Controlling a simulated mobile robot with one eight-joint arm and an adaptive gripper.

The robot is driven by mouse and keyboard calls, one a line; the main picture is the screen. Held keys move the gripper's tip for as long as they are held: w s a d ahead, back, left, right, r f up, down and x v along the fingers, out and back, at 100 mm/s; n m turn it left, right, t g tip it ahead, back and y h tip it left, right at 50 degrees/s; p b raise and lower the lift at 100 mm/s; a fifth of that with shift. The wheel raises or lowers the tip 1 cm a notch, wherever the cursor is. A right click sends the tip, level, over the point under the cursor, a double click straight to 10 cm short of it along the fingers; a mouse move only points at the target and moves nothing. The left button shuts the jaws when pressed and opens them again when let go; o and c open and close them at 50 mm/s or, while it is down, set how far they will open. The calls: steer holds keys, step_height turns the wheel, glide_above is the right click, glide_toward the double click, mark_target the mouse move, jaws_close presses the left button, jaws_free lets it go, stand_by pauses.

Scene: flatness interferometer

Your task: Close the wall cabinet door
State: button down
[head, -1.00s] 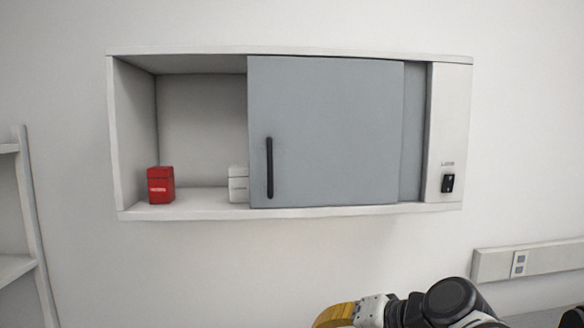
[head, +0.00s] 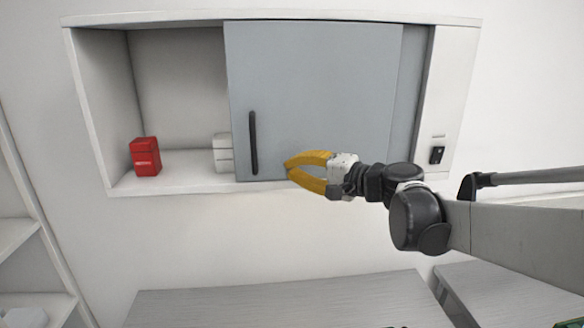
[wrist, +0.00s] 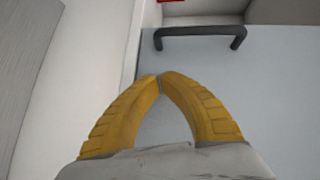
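The wall cabinet (head: 270,18) is white, with a grey sliding door (head: 320,90) over its middle and right part. The left part of the cabinet is open. A black bar handle (head: 253,142) stands upright near the door's left edge; in the wrist view the handle (wrist: 200,34) lies across the top, beyond my fingertips. My gripper (head: 288,165) has yellow fingers, in front of the door's lower edge and right of the handle. In the wrist view my gripper (wrist: 159,77) has its fingertips together with nothing between them. Whether it touches the door cannot be told.
A red box (head: 145,157) and white boxes (head: 222,153) stand on the cabinet floor in the open part. A black switch (head: 437,155) is on the right panel. Grey worktops (head: 290,300) are below, and a shelf unit (head: 20,235) is at the left.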

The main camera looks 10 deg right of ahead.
mark_target(269, 171)
steer(key=a, duration=0.1)
steer(key=w+a, duration=0.1)
steer(key=a, duration=0.2)
steer(key=shift+w+f+p, duration=0.25)
steer(key=shift+f+p, duration=0.1)
steer(key=shift+p, duration=0.05)
steer(key=shift+s+a+f, duration=0.1)
steer(key=shift+s+a, duration=0.05)
steer(key=shift+a, duration=0.45)
steer(key=shift+a+f, duration=0.1)
